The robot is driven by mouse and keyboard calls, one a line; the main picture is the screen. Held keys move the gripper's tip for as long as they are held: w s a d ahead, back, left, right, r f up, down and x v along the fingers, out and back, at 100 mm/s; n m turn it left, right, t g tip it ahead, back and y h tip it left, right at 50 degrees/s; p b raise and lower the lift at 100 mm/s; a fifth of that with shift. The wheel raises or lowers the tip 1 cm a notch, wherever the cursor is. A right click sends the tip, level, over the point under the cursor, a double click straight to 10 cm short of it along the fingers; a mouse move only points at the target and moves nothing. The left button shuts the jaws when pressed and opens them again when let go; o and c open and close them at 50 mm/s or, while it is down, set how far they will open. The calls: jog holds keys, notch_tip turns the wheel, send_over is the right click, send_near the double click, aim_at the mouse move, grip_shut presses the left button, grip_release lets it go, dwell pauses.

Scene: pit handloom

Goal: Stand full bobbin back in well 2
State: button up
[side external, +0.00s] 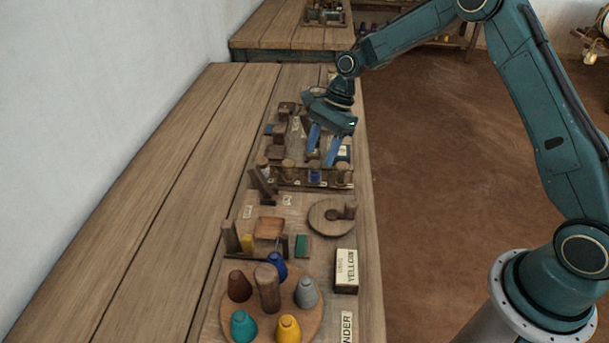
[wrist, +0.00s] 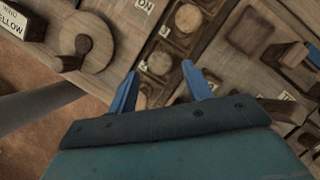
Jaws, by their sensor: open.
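A wooden bobbin rack (side external: 281,182) stands toward the far end of the table, with several upright bobbins in a row. One bobbin with blue winding (side external: 315,175) stands upright among them; which well number it is in cannot be read. My gripper (side external: 322,152) is open above the rack, its blue fingers apart and pointing down. In the wrist view the fingers of my gripper (wrist: 160,88) are spread with nothing held between them. A round wooden bobbin top (wrist: 160,62) shows just beyond the gap, another bobbin top (wrist: 188,18) further up.
A round stand (side external: 229,301) holds several coloured cones. Wooden blocks (side external: 276,152) lie behind the rack. The table's left side (side external: 150,190) is clear.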

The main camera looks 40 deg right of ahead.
jog(key=v, duration=0.7)
dwell(0.5)
jog(key=s+a+r+n+t+h, duration=0.25)
jog(key=s+r+n, duration=0.65)
jog(key=s+r, duration=0.6)
jog(key=s+d+n+t+h, duration=0.2)
jog(key=s+n, duration=0.7)
jog(key=s, duration=1)
jog(key=shift+d+t, duration=0.5)
jog(key=shift+t, duration=0.05)
